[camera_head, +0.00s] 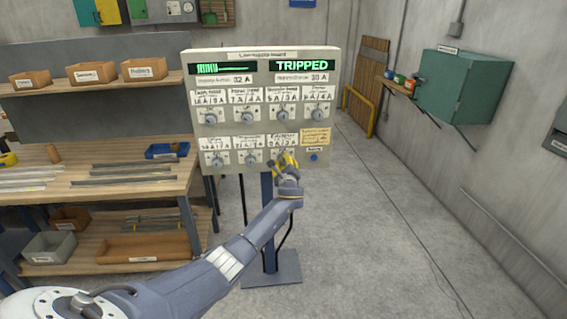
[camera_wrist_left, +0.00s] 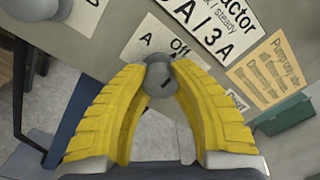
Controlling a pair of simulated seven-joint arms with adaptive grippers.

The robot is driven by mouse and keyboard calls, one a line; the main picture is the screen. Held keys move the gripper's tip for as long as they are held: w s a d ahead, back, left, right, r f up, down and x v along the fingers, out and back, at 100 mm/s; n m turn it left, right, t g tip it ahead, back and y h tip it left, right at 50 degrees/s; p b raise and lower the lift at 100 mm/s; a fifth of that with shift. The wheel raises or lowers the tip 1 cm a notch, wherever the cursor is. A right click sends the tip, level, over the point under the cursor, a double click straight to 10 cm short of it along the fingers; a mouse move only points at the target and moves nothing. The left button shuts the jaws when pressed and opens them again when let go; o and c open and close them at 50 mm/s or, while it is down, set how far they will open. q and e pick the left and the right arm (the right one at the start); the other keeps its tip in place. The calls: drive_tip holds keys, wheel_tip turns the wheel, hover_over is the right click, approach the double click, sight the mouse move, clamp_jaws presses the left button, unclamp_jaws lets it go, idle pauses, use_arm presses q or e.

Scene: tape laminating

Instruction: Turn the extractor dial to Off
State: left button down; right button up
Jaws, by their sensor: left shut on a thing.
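The control board (camera_head: 265,68) stands on a post, with rows of grey dials under labels; its right screen reads TRIPPED. My left gripper (camera_head: 285,160) reaches the lower row at the extractor dial, which it largely hides in the head view. In the left wrist view, the yellow fingers of my left gripper (camera_wrist_left: 160,85) are shut on the grey extractor dial (camera_wrist_left: 160,79). A label ending in "actor" (camera_wrist_left: 205,28) and the mark "Off" (camera_wrist_left: 181,48) show just beyond the dial. My right gripper is in neither view.
A blue button (camera_head: 314,157) and a yellow note (camera_head: 315,136) sit right of the gripper. A neighbouring dial (camera_head: 248,160) is close on the left. A wooden workbench (camera_head: 110,180) with metal strips stands left. The floor at right is clear.

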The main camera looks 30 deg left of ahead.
use_arm(q)
drive_tip(key=c, duration=1)
unclamp_jaws()
drive_tip(key=shift+o, duration=0.2)
drive_tip(key=v, duration=1.2)
